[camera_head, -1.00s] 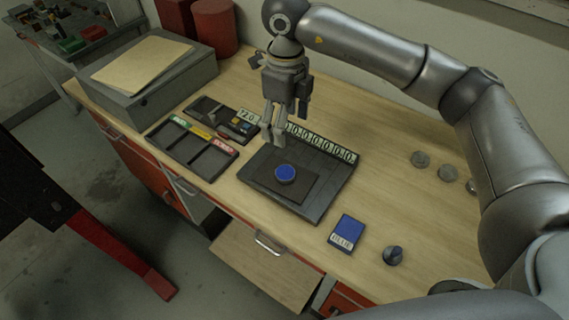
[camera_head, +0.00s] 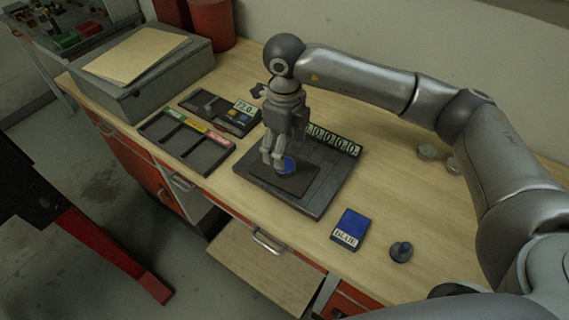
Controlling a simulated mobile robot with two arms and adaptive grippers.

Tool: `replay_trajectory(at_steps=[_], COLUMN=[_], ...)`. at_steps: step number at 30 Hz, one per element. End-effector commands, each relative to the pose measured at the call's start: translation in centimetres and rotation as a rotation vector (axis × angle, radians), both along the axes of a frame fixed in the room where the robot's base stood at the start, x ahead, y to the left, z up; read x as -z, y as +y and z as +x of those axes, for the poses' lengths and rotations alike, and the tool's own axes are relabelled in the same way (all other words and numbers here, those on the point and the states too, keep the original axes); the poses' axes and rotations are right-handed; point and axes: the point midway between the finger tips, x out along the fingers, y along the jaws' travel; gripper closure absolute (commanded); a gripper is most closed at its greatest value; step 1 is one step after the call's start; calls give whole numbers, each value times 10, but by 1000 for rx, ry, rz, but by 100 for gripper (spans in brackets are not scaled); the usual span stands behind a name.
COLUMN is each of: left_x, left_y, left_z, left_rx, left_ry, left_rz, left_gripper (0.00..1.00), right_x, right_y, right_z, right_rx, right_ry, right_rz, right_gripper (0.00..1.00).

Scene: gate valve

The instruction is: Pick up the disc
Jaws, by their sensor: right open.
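A small round disc with a blue top (camera_head: 288,167) lies on the dark square plate of a black flat device (camera_head: 318,207) on the workbench. My right gripper (camera_head: 273,160) points down over that device. It is open, and its fingertips are at the left edge of the disc, partly covering it. I cannot tell whether the fingers touch the disc. My left gripper does not show.
A blue card marked BLUE (camera_head: 350,228) and a dark knob-like piece (camera_head: 400,251) lie front right. A sorting tray with coloured labels (camera_head: 208,158) stands left of the device. A grey box (camera_head: 140,97) is at back left. A drawer (camera_head: 262,262) stands open below.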

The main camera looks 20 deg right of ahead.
Motion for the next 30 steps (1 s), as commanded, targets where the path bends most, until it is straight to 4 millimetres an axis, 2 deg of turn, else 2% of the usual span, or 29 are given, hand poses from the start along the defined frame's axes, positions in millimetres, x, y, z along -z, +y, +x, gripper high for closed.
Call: replay_trajectory(at_steps=[5,8,11,16,24,30], left_x=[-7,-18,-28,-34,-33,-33], left_y=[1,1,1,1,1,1], left_z=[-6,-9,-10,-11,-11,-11], left_rx=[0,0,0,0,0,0], left_ry=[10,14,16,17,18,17], left_rz=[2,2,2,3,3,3], left_gripper=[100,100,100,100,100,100], right_x=[10,20,33,55,60,59], right_y=[0,0,0,1,1,1], right_z=[-1,-2,-2,-2,-1,-1], right_rx=[1,0,0,1,-1,0], right_ry=[1,4,3,1,-1,-1], right_rz=[-1,-2,-1,0,0,0], right_gripper=[27,27,27,27,27,53])
